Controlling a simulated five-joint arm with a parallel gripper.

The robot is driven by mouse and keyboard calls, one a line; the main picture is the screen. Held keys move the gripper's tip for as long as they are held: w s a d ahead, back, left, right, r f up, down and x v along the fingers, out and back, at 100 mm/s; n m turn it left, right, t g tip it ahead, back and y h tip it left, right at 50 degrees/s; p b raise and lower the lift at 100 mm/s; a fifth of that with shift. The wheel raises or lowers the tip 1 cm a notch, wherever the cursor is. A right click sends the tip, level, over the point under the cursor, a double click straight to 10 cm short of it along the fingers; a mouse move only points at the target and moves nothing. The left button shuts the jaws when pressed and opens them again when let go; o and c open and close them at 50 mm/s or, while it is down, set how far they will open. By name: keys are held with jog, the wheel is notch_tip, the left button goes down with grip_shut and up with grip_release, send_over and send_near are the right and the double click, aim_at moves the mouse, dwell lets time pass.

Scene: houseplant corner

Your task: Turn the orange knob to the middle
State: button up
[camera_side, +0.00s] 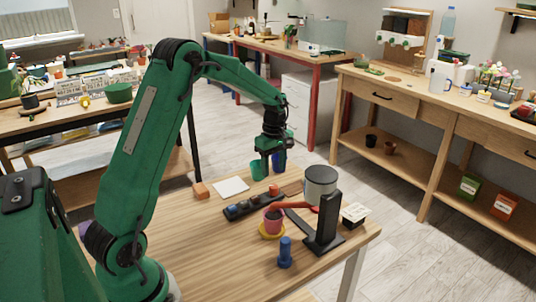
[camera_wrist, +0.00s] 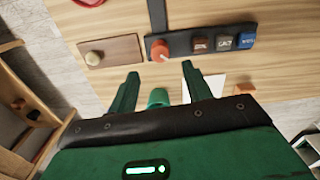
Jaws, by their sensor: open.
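The orange knob (camera_wrist: 160,50) sits at the left end of a black panel (camera_wrist: 190,46) in the wrist view. It also shows in the side view (camera_side: 273,190) at the panel's far end. A pale mark shows on its lower edge, but its exact setting is too small to tell. My gripper (camera_wrist: 160,69) is open and empty, its two fingers pointing toward the knob from either side in the wrist view. In the side view my gripper (camera_side: 270,165) hangs above the table's far edge, beyond the knob and apart from it.
Beside the knob are brown, grey and blue switches (camera_wrist: 225,42). A green cup (camera_side: 257,171) stands near my gripper. A black stand (camera_side: 328,222), grey canister (camera_side: 320,186) and potted cup (camera_side: 272,219) are nearby.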

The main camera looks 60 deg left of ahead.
aim_at(274, 186)
jog(key=shift+f, duration=3.4)
jog(key=c, duration=1)
jog(key=shift+o, duration=0.2)
jog(key=shift+m, duration=0.4)
jog(key=m, duration=0.9)
